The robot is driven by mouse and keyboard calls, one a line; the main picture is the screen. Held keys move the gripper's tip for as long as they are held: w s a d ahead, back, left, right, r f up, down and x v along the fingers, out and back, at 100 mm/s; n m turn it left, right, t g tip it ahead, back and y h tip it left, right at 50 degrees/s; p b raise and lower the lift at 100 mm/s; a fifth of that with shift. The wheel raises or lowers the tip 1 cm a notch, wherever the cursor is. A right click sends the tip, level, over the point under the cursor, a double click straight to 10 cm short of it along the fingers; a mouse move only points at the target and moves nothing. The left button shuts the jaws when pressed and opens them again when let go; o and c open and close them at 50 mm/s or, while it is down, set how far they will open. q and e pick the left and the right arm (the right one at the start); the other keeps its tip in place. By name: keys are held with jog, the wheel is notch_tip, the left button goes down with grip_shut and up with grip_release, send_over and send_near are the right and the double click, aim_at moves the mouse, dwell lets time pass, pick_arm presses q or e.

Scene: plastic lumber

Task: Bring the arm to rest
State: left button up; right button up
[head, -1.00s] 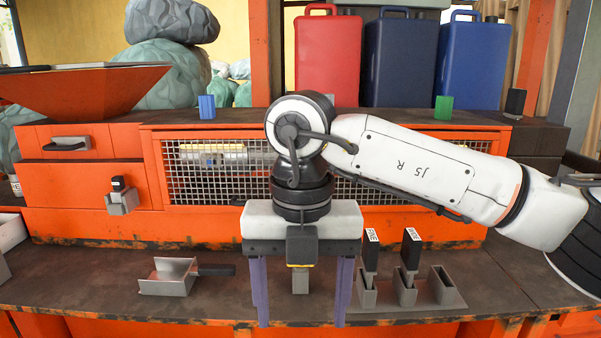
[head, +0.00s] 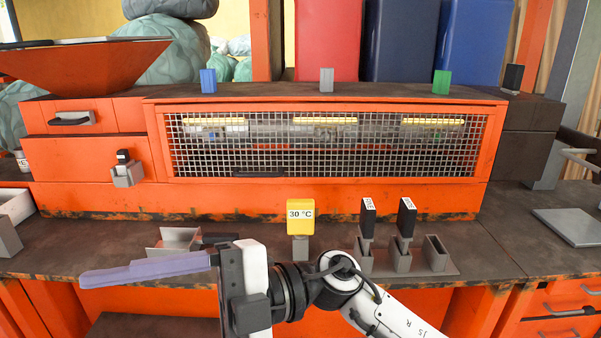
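My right arm (head: 395,318) comes in from the lower right and lies low across the front of the bench. My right gripper (head: 150,270) points left, its visible purple finger well out at the upper end of the palm, so it looks open. The other finger is not clearly seen, and I see nothing held. The yellow block marked 30 °C (head: 300,216) stands upright on its small grey stand (head: 300,249), behind and above the gripper and apart from it. My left gripper is not in view.
A grey scoop (head: 174,240) lies behind the gripper, partly covered. A grey holder (head: 437,254) with two black labelled pieces stands right of the yellow block. The orange machine with a mesh guard (head: 325,145) fills the back. Bare bench lies at the right (head: 500,235).

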jog(key=w+d+f+m+t+y, duration=0.3)
jog(key=w+d+m+t+y, duration=0.3)
jog(key=w+m+t, duration=0.75)
jog(key=w+d+f+m+t+h, duration=0.3)
jog(key=d+f+m+t+h, duration=0.85)
jog(key=f+m, duration=0.3)
jog(key=s+d+f+m+g+h, duration=0.1)
jog(key=d+f+m+h, duration=0.15)
jog(key=f, duration=0.25)
jog(key=s+d+f+m+h, duration=0.1)
jog(key=s+d+f+h, duration=0.15)
jog(key=f, duration=0.25)
jog(key=s+d+f+m+g+h, duration=0.1)
jog(key=s+d+f+g+h, duration=0.1)
jog(key=s+d+f, duration=0.3)
jog(key=s+d+f+m+g+h, duration=0.1)
jog(key=s+d+f+g+h, duration=0.2)
jog(key=s+f, duration=0.9)
jog(key=d+f+g, duration=0.2)
jog(key=d+f, duration=0.1)
jog(key=shift+s+d+m, duration=0.2)
jog(key=shift+s+m, duration=0.15)
